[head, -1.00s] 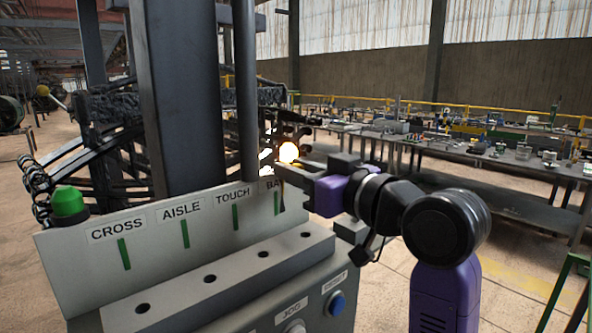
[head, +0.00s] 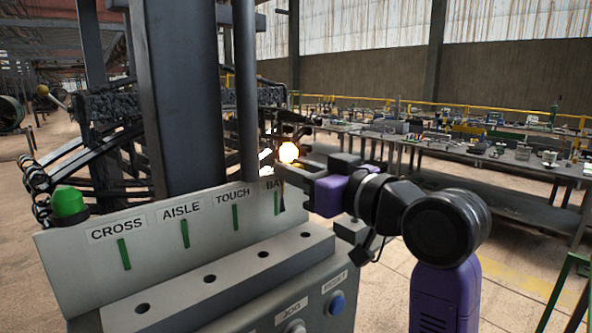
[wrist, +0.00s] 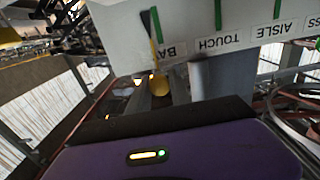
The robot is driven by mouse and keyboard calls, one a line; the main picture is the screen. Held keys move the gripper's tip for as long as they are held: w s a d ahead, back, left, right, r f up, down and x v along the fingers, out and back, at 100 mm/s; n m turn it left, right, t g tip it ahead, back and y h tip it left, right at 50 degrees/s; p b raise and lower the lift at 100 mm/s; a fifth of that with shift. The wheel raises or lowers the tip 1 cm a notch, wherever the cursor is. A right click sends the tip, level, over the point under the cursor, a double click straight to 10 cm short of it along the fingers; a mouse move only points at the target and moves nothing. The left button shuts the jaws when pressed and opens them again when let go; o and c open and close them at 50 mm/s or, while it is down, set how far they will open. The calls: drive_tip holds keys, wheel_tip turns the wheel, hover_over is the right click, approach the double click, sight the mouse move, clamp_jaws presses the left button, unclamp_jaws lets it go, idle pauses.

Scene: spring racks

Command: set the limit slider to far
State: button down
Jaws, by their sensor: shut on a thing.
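My gripper (head: 281,176) is at the top right end of the grey panel (head: 160,257), in front of the label that starts with BA. In the wrist view a slim dark and yellow piece with a round yellow end (wrist: 160,85) sits between my fingers, and they are shut on it. In the head view a dark strip hangs below the fingertips over the panel face. I cannot tell whether this piece is the limit slider. No marking that reads limit or far shows.
The panel has labels CROSS, AISLE and TOUCH with green marks below. A green knob (head: 69,203) stands at its left end, and a blue button (head: 336,302) is on the lower front. A dark post (head: 190,95) and spring rack stand behind.

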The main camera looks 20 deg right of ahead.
drive_tip(key=shift+w+d+r, duration=0.1)
drive_tip(key=shift+w+d, duration=0.15)
drive_tip(key=shift+d, duration=0.5)
drive_tip(key=shift+w+d, duration=0.2)
drive_tip(key=shift+d, duration=0.5)
drive_tip(key=c, duration=1.2)
unclamp_jaws()
drive_tip(key=shift+d, duration=0.15)
drive_tip(key=b+v, duration=0.1)
drive_tip(key=v, duration=0.6)
drive_tip(key=shift+s, duration=0.35)
